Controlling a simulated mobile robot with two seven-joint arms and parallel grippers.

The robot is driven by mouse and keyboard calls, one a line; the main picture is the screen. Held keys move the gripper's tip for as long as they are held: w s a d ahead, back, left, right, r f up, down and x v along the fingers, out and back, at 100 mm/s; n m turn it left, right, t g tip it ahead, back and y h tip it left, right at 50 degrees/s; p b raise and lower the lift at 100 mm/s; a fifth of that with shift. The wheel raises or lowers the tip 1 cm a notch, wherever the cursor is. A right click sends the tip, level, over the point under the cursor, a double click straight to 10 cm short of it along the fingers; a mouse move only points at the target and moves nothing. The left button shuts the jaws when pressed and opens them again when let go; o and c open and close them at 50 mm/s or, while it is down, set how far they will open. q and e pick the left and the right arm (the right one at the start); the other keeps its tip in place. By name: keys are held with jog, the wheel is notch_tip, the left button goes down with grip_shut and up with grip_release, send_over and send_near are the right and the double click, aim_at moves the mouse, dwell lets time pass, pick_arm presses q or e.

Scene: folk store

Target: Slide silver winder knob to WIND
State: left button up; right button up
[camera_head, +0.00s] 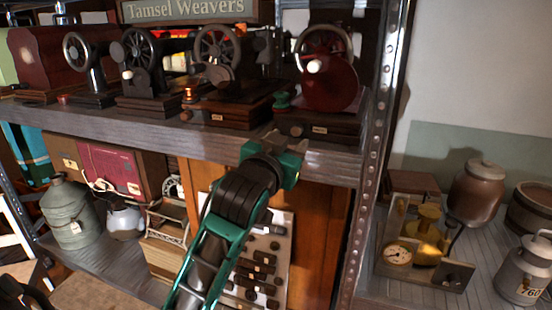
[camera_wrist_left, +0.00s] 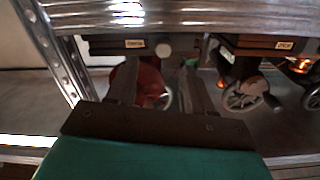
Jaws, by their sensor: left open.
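A red sewing machine (camera_head: 330,85) with a handwheel and a white knob stands on a wooden base at the right end of the upper shelf. It shows upside down in the left wrist view (camera_wrist_left: 150,80). A small pale round knob (camera_wrist_left: 163,49) sits on the base front, beside a pale label (camera_wrist_left: 135,43). I cannot surely tell which knob is the silver winder knob, and no WIND mark is readable. My left gripper (camera_head: 272,145) is at the shelf's front edge, below and left of this machine. In the left wrist view its fingers (camera_wrist_left: 162,85) are apart and empty.
Several other sewing machines (camera_head: 230,70) stand to the left on the same shelf. The shelf's metal front edge (camera_head: 130,124) runs close to my gripper. A perforated metal post (camera_head: 372,150) is on the right. The lower shelf holds a milk can (camera_head: 68,215) and boxes.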

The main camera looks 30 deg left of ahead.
pick_arm(q)
jog(key=v, duration=0.7)
dwell(0.6)
